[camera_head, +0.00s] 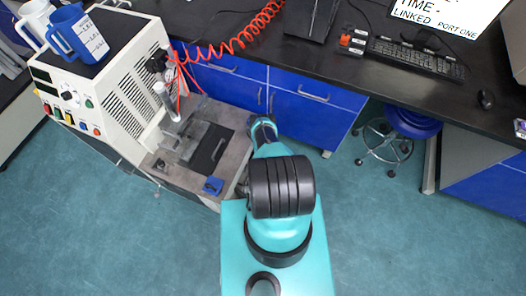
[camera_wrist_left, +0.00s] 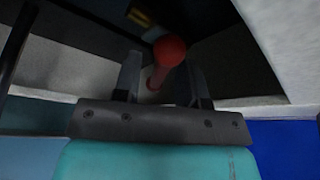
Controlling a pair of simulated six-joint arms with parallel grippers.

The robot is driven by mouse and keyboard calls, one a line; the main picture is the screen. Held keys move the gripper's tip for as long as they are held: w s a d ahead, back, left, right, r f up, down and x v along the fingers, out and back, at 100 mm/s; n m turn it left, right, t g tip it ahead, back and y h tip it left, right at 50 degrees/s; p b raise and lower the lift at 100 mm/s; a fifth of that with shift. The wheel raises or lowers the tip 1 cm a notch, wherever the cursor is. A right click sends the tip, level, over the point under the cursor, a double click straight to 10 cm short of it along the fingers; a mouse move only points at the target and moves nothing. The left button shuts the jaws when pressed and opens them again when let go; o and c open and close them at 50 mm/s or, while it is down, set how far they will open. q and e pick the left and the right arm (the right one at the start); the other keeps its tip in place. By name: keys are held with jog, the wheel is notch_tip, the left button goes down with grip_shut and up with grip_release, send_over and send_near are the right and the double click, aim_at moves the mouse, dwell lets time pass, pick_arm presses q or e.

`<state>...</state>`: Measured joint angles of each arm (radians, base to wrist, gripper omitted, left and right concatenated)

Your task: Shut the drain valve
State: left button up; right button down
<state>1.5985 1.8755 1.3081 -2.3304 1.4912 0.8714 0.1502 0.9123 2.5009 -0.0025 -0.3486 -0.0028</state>
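A red round-ended handle (camera_wrist_left: 170,50) on a reddish stem shows in the left wrist view. It may be the drain valve's handle; the valve body is not clear. My left gripper (camera_wrist_left: 161,68) has its two dark fingers spread, one on each side of this handle, with visible gaps to the stem. I cannot tell how deep the handle lies between the fingers. In the head view, a teal arm of mine reaches toward the rheometer (camera_head: 125,95); no fingers and no red handle show there. My right gripper is in neither view.
The rheometer's grey platform (camera_head: 228,152) carries a small blue part (camera_head: 212,186). A red coiled hose (camera_head: 235,42) runs above it. A blue jug (camera_head: 78,35) stands on top. Blue cabinets (camera_head: 312,100) and a stool (camera_head: 385,150) are to the right. The front floor is clear.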

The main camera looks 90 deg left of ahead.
pick_arm(q)
grip_shut()
dwell(0.6)
jog(key=shift+w+a+m+g+h, duration=0.1)
jog(key=shift+m+g+h, duration=0.3)
jog(key=shift+m+h, duration=1.35)
jog(key=shift+m+y, duration=0.25)
jog(key=shift+m, duration=0.1)
grip_release()
